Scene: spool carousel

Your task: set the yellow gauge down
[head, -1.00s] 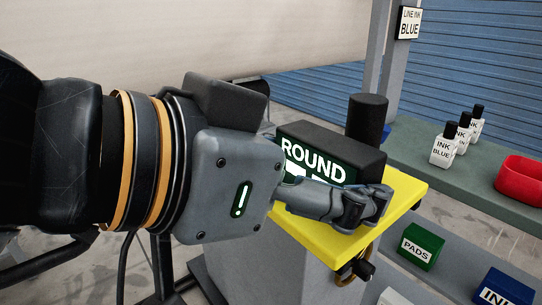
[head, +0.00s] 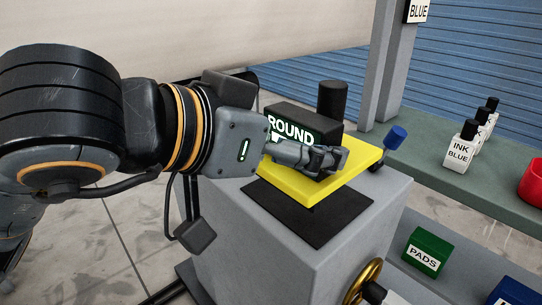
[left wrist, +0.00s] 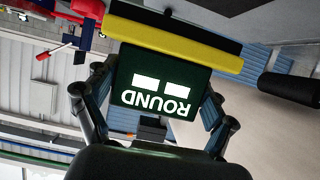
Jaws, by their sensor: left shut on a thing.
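The yellow gauge is a flat yellow plate (head: 318,193) carrying a dark block with a green face (head: 291,128) marked ROUND. My left gripper (head: 328,160) is shut on the block, with one finger across its front in the head view. The left wrist view shows the fingers on both sides of the green face (left wrist: 160,85), with the yellow edge (left wrist: 175,42) beyond. The plate is over a black mat (head: 300,218) on a grey pedestal (head: 270,255) and appears raised above it. The mat's back part is hidden. My right gripper is not in view.
A black cylinder (head: 332,101) stands behind the block. A blue-ended knob (head: 397,137) is close to the plate's right corner.

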